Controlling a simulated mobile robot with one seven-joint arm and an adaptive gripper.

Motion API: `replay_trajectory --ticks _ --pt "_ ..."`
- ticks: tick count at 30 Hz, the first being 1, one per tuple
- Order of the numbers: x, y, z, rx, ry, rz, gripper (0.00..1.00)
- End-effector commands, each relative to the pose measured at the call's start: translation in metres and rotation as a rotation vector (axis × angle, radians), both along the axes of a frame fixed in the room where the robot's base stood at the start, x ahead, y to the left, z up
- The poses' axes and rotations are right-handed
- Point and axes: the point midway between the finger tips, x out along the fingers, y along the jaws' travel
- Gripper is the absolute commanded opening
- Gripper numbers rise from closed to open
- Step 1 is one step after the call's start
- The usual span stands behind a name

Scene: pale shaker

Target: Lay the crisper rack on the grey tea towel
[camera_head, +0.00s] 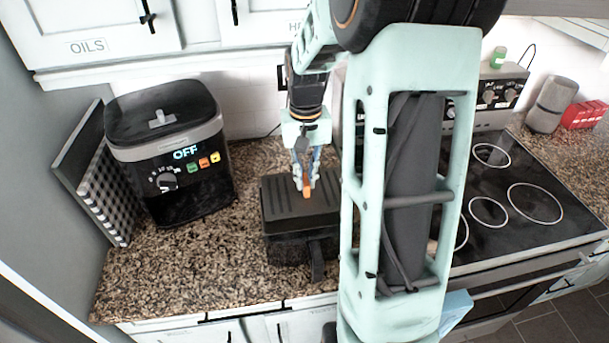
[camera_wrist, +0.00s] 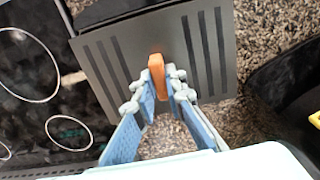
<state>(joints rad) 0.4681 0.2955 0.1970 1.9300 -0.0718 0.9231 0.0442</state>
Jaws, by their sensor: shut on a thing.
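The crisper rack (camera_head: 281,206) is a dark grey flat plate with slots and an upright orange handle. In the wrist view it shows as a grey plate (camera_wrist: 210,60) with slots on both sides of the handle. My gripper (camera_head: 305,186) is shut on the orange handle; its fingertips also show in the wrist view (camera_wrist: 158,88). In the head view the rack overlaps the top of a black basket (camera_head: 290,248) with a front handle; I cannot tell whether they touch. I cannot make out a grey tea towel in either view.
A black air fryer (camera_head: 170,150) reading OFF stands to the left, with a checkered panel (camera_head: 107,190) leaning beside it. A glass cooktop (camera_head: 520,195) lies to the right. Speckled counter (camera_head: 190,265) is bare at front left. My arm hides part of the right side.

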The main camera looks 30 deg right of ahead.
Motion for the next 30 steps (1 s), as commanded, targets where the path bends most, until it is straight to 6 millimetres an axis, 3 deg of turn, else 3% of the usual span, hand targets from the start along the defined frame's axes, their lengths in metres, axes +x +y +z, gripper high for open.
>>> replay_trajectory --ticks 11,30 --pt "0.0 0.0 -0.011 0.0 0.0 0.001 0.0" --pt "0.0 0.0 -0.056 0.001 0.0 0.001 0.0"
